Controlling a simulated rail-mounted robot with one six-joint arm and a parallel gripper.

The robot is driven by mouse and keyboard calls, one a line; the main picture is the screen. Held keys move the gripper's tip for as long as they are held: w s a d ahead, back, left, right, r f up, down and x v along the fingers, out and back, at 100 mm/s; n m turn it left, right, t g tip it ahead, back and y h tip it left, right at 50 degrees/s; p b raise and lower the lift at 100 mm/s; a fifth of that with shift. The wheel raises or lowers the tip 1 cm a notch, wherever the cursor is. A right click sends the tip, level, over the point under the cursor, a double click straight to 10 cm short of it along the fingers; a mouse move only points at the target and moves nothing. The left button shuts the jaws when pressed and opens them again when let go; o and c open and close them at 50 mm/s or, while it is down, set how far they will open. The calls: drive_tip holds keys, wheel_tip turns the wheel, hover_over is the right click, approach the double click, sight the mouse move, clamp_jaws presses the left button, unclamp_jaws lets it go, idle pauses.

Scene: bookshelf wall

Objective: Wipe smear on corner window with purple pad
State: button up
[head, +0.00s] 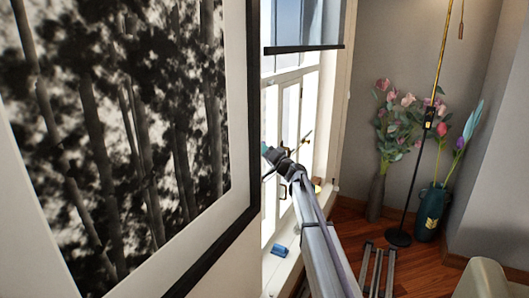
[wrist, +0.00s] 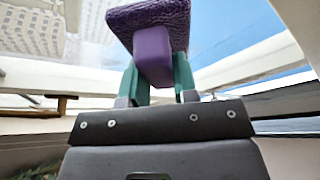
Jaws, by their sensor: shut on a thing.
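In the wrist view my gripper (wrist: 158,85) has its two green fingers closed on the handle of the purple pad (wrist: 150,15). The pad's textured block points up and away from the fingers, close to the window glass (wrist: 235,30). I cannot tell whether it touches the glass. In the head view my arm reaches to the corner window (head: 290,110), and my gripper (head: 270,155) is small there, beside the window frame. The pad is too hidden to make out in the head view. I cannot make out a smear in either view.
A large framed picture (head: 125,130) fills the left. A blue object (head: 279,250) lies on the sill (head: 283,268). A dark vase (head: 376,198) with flowers, a teal vase (head: 431,212) and a floor lamp (head: 398,238) stand at the right.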

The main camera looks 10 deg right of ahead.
drive_tip(key=shift+w+a, duration=0.6)
drive_tip(key=shift+a, duration=0.2)
idle(0.5)
